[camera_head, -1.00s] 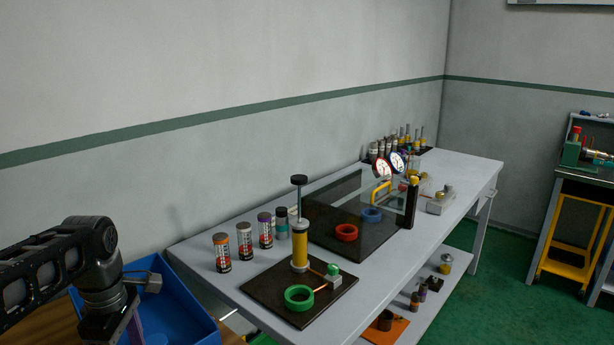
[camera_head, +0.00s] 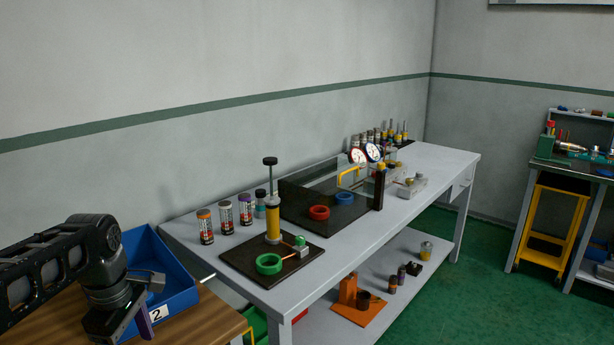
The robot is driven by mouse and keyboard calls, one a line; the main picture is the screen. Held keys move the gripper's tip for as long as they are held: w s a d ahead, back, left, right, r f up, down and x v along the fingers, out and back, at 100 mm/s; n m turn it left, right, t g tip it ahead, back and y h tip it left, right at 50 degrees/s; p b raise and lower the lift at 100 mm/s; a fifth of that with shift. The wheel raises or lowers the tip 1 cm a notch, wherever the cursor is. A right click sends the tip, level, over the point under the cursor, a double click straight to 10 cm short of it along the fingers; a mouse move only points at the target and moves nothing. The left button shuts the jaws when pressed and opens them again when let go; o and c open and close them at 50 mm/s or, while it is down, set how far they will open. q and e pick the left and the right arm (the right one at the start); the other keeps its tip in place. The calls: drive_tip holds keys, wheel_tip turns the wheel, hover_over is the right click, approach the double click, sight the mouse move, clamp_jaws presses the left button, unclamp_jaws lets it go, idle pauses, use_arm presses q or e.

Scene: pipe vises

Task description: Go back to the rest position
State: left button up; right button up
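My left arm comes in from the left, and its gripper (camera_head: 140,322) points down at the bottom left, in front of the blue bin and over the wooden table. A small purple piece shows at its end, but I cannot tell whether it is part of the gripper or something held. The fingertips are mostly hidden, so its opening is unclear. My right arm and gripper are out of view.
A blue bin (camera_head: 183,301) marked 2 stands on the wooden table (camera_head: 205,325). Beside it, a long grey workbench (camera_head: 330,248) carries a pump on a dark plate, several canisters, rings and gauges. Green floor (camera_head: 480,275) is open at right, before another bench with yellow shelving (camera_head: 548,225).

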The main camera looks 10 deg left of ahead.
use_arm(q)
drive_tip(key=w+d+f+m+t+h, duration=0.1)
drive_tip(key=w+d+f+m+t, duration=0.3)
drive_tip(key=w+f+m, duration=0.4)
drive_tip(key=w+d+f+m+h, duration=0.2)
drive_tip(key=d+f+m, duration=0.2)
drive_tip(key=d+f, duration=0.85)
drive_tip(key=s+d+f+m+g, duration=0.1)
drive_tip(key=s+d+f, duration=0.3)
drive_tip(key=s+f, duration=0.3)
drive_tip(key=s+d+f+m+g, duration=0.1)
drive_tip(key=s+d+f, duration=0.3)
drive_tip(key=s, duration=0.6)
drive_tip(key=s+d+f+m+g+h, duration=0.1)
drive_tip(key=s+d+f, duration=0.3)
drive_tip(key=s+f, duration=0.4)
drive_tip(key=shift+s+d+f+m+g, duration=0.35)
drive_tip(key=shift+f+m+g, duration=0.25)
drive_tip(key=shift+f, duration=0.2)
